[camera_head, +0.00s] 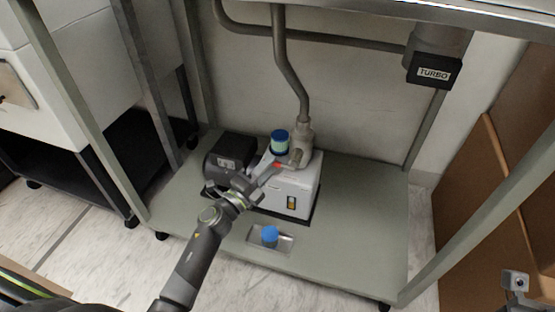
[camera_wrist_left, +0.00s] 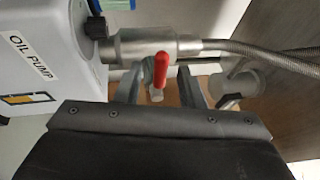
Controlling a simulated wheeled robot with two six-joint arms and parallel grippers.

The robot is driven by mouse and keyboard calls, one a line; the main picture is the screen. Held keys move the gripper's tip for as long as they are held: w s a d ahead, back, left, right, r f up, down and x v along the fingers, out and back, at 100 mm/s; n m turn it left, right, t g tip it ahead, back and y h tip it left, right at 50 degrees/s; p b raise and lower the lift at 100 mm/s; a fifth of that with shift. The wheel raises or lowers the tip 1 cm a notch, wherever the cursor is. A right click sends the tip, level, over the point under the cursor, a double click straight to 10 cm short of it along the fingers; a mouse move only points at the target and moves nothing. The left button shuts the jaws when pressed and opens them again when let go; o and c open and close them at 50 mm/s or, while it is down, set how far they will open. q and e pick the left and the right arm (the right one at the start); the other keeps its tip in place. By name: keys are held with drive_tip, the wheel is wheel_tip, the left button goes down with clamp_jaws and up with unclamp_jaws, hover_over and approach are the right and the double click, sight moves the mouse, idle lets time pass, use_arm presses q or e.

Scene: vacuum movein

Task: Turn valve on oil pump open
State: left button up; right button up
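The oil pump (camera_head: 291,192) is a white box with a dark motor, standing on the cart's lower shelf. In the left wrist view its white side (camera_wrist_left: 40,45) carries the label "OIL PUMP". The valve's red handle (camera_wrist_left: 160,68) points down in the wrist view from a metal valve body (camera_wrist_left: 145,48) joined to a braided hose. The red handle shows only as a small patch in the head view (camera_head: 279,165). My left gripper (camera_wrist_left: 160,86) is open, with one finger on each side of the red handle and visible gaps. It reaches the pump's top in the head view (camera_head: 275,166).
A blue-capped container (camera_head: 280,141) stands behind the gripper. A blue object (camera_head: 270,234) sits on a small tray at the shelf's front. A bent pipe (camera_head: 290,75) rises from the pump. Cart posts stand left and right; the shelf's right side is clear.

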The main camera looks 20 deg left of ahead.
use_arm(q)
drive_tip(key=shift+b+x, duration=0.3)
drive_tip(key=shift+x, duration=1.8)
drive_tip(key=shift+c, duration=0.2)
clamp_jaws()
